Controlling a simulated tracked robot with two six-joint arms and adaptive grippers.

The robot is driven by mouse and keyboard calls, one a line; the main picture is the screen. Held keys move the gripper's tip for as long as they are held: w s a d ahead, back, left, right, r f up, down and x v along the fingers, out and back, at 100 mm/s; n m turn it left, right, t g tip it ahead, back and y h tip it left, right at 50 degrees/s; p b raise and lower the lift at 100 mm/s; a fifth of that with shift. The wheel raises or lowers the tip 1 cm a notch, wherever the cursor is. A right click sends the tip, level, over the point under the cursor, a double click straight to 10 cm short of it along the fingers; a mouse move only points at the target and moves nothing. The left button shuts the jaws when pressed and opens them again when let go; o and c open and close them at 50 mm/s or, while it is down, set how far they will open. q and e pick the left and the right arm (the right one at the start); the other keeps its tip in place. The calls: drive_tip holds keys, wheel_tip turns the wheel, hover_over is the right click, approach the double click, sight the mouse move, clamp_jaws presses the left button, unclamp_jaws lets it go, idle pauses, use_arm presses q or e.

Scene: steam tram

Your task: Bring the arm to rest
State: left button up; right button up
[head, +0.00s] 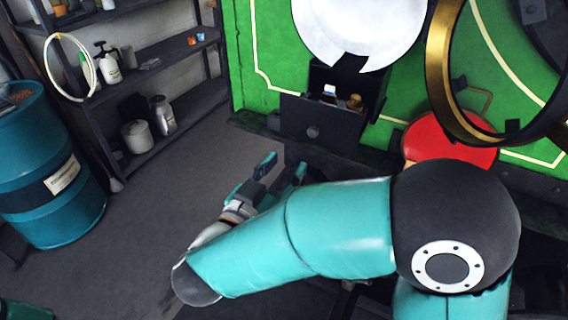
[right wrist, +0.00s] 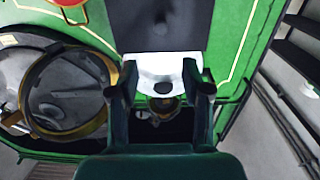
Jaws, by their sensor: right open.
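My right arm reaches in from the right in the head view, its teal links bent across the lower middle. My right gripper (head: 283,168) is open and empty, above the floor just left of and below the dark open box on the green tram front. In the right wrist view the two fingers of my right gripper (right wrist: 160,88) stand wide apart with nothing gripped between them. The green tram front (head: 262,50) fills the upper right of the head view. My left gripper is not in view.
The dark box (head: 312,131) holds small bottles. Near it are a white disc (head: 350,25), a brass ring (head: 436,70) and a red disc (head: 455,145). A blue drum (head: 45,180) and shelves (head: 165,55) stand left. The floor between is clear.

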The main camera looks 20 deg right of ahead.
drive_tip(key=w+d+f+g+h, duration=0.1)
drive_tip(key=w+d+f+g, duration=0.15)
drive_tip(key=d+f, duration=0.8)
drive_tip(key=d+f+n+y, duration=0.3)
drive_tip(key=f+n+y, duration=0.4)
drive_tip(key=f, duration=1.7)
drive_tip(key=s+a+f+g+y, duration=0.3)
drive_tip(key=s+a+f+y, duration=0.35)
drive_tip(key=f, duration=0.25)
drive_tip(key=s+a+f+n+g+y, duration=0.1)
drive_tip(key=s+a+g+y, duration=0.4)
drive_tip(key=s+a, duration=0.5)
drive_tip(key=shift+s+a+f, duration=0.3)
drive_tip(key=shift+s+f, duration=0.4)
drive_tip(key=shift+s, duration=0.25)
drive_tip(key=shift+g, duration=0.25)
drive_tip(key=shift+c, duration=0.3)
